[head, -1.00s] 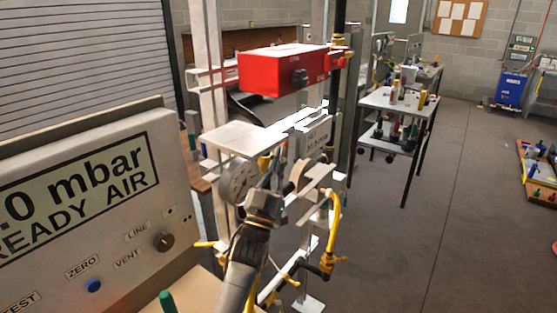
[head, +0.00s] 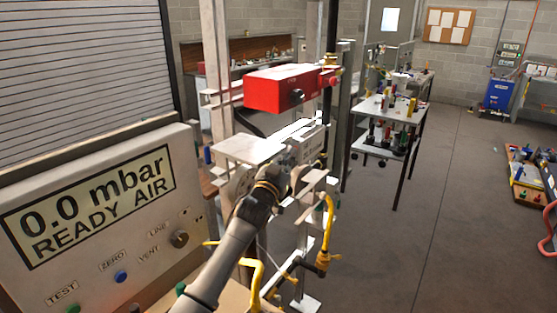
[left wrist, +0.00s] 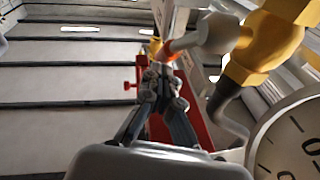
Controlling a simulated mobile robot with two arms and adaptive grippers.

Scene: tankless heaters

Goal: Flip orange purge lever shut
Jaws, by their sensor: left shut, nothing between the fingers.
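An orange piece (left wrist: 168,50), which looks like the purge lever, shows in the left wrist view beside a grey cylindrical part (left wrist: 215,33) and a yellow-brass fitting (left wrist: 262,48). My left gripper (left wrist: 160,75) is shut and empty, its fingertips just below the orange piece; I cannot tell whether they touch it. In the head view my left gripper (head: 284,160) is in front of the metal frame, below the red box (head: 285,88). It hides the lever there. My right gripper is not in view.
A round gauge (left wrist: 292,140) is close to the right of my left gripper in the wrist view. A display panel (head: 95,205) reading 0.0 mbar stands at left. Yellow hoses (head: 327,235) hang below the frame. Open floor (head: 400,255) lies to the right.

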